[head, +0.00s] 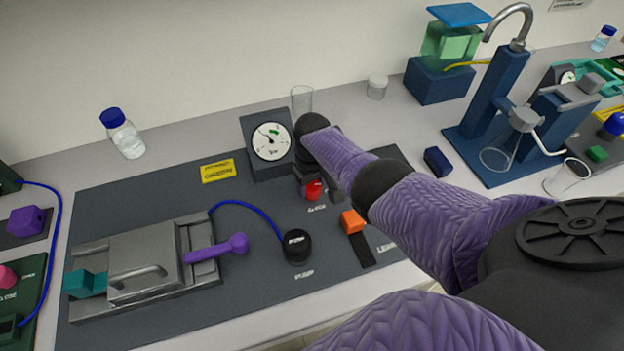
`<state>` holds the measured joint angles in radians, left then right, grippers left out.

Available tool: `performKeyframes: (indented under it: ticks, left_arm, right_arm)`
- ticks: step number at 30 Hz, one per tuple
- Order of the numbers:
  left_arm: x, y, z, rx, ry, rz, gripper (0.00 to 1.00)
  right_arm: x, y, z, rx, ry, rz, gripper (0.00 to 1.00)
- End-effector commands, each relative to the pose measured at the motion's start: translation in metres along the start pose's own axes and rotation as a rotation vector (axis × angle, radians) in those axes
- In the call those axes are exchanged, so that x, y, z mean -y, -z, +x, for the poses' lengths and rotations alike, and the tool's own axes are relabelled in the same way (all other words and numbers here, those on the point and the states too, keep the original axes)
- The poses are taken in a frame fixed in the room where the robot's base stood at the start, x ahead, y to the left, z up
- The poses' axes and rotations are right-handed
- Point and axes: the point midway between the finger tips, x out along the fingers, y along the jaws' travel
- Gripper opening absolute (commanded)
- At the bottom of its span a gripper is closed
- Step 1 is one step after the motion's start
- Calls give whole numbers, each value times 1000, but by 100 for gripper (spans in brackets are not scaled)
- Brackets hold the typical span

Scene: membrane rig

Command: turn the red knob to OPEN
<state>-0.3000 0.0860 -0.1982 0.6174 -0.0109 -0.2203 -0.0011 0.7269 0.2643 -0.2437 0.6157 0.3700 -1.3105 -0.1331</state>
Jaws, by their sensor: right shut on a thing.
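The red knob (313,191) stands on the dark mat, just in front of the round dial gauge (270,141). My right arm reaches in from the right, and its gripper (311,182) points down at the knob. The gripper is shut on the red knob; its fingers and wrist hide the knob's upper part. A small pale label shows on the mat just in front of the knob, too small to read surely. Which way the knob points cannot be told. The gauge has a white face with a needle and a small green mark. My left gripper is not in view.
On the mat (120,203) are a grey lidded rig (145,262) with a purple lever (218,249), a black pump knob (296,246) with blue hose, and an orange-handled valve (352,221). A glass (301,101) stands behind. A blue stand (496,100) is at right.

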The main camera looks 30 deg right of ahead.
Motion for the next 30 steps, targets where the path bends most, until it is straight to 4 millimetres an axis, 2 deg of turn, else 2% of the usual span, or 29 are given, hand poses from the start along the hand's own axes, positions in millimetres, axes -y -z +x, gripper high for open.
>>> performKeyframes:
  ticks: [12, 28, 29, 30]
  left_arm:
    - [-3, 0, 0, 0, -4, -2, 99]
    - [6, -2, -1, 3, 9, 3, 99]
    - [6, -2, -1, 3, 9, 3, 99]
    - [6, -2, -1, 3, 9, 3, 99]
  right_arm:
    - [0, 0, 0, 0, 0, -159, 4]
    - [0, 0, 0, 0, 0, -179, 4]
    - [0, 0, 0, 0, 0, -179, 67]
    - [0, 0, 0, 0, 0, -179, 76]
